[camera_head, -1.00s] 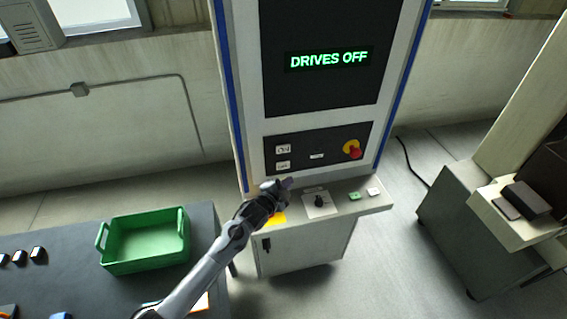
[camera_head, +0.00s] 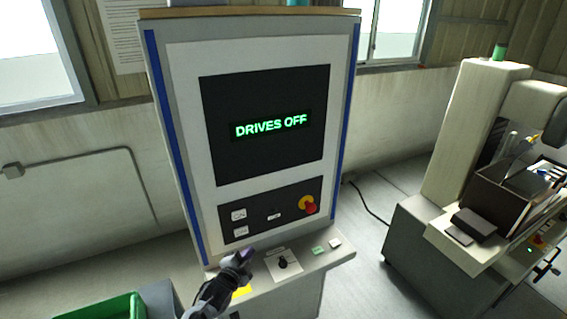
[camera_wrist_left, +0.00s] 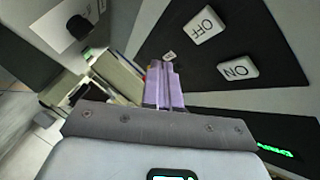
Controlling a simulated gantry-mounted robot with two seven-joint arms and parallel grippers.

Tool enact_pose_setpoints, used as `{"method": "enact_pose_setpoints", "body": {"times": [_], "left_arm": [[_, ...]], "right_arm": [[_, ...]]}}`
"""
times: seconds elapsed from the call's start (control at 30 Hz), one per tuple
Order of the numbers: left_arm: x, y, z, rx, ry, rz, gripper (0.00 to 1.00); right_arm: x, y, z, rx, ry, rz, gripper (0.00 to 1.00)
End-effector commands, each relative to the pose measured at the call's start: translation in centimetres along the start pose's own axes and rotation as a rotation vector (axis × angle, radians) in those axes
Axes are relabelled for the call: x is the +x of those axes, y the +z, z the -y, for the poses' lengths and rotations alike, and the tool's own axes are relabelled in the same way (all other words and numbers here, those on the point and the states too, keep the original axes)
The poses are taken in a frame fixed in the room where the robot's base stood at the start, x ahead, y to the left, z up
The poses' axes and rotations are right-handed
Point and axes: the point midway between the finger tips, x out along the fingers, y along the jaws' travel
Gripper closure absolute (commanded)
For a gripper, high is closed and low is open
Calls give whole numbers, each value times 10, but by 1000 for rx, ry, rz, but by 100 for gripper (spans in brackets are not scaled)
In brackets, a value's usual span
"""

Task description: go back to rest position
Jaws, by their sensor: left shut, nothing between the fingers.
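My left gripper (camera_head: 247,254) is in front of the control cabinet, just above the left part of its console shelf. Its purple-grey fingers (camera_wrist_left: 165,86) are together and empty in the left wrist view. The cabinet's screen (camera_head: 268,125) reads DRIVES OFF in green. In the left wrist view, the OFF button (camera_wrist_left: 204,25) and the ON button (camera_wrist_left: 238,69) on the dark panel lie to the right of the fingers, apart from them. My right gripper is not in either view.
The shelf carries a black rotary knob (camera_head: 283,262), a green button (camera_head: 319,250) and a white button (camera_head: 335,243). A red emergency stop (camera_head: 311,208) sits above. A green bin (camera_head: 105,308) is at lower left. A machine (camera_head: 430,210) stands at right; floor lies between.

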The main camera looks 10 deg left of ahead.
Motion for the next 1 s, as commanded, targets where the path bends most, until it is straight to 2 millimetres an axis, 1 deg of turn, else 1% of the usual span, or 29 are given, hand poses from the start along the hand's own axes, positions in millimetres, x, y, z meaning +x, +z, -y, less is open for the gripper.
{"method": "enact_pose_setpoints", "body": {"times": [0.07, 0.17, 0.27, 0.3, 0.37, 0.4, 0.47, 0.5, 0.53, 0.57, 0.6, 0.67, 0.7, 0.77, 0.8, 0.87, 0.9, 1.0], "left_arm": [[-5, 7, -14, -4, 21, 12, 100], [-17, 21, -45, -14, 66, 36, 100], [-41, 40, -91, -36, 131, 72, 100], [-58, 45, -112, -50, 159, 83, 100], [-87, 45, -138, -75, 191, 90, 100], [-108, 44, -151, -92, 211, 98, 100], [-140, 40, -167, -125, 248, 125, 100], [-162, 37, -175, -155, 276, 149, 100], [-180, 35, -180, -179, 297, 171, 100], [-197, 32, -183, -208, 319, 196, 100], [-222, 28, -184, -248, 348, 234, 100], [-259, 21, -183, -318, 390, 301, 100], [-282, 16, -178, -367, 414, 348, 100], [-314, 9, -168, -439, 446, 421, 100], [-334, 4, -158, -487, 462, 470, 100], [-360, -4, -142, -557, 478, 543, 100], [-376, -10, -130, -603, 484, 589, 100], [-401, -22, -100, -705, 479, 683, 100]], "right_arm": [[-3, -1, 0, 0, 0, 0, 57], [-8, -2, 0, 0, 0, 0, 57], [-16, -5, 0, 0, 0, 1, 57], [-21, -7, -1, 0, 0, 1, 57], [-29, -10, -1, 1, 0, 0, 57], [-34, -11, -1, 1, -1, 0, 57], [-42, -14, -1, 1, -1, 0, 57], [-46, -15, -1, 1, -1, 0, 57], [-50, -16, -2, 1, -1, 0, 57], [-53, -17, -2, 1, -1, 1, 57], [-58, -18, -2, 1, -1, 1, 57], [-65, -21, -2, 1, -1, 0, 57], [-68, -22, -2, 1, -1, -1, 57], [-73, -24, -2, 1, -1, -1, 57], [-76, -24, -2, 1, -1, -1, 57], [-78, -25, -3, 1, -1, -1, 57], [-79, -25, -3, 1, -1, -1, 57], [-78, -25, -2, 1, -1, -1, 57]]}}
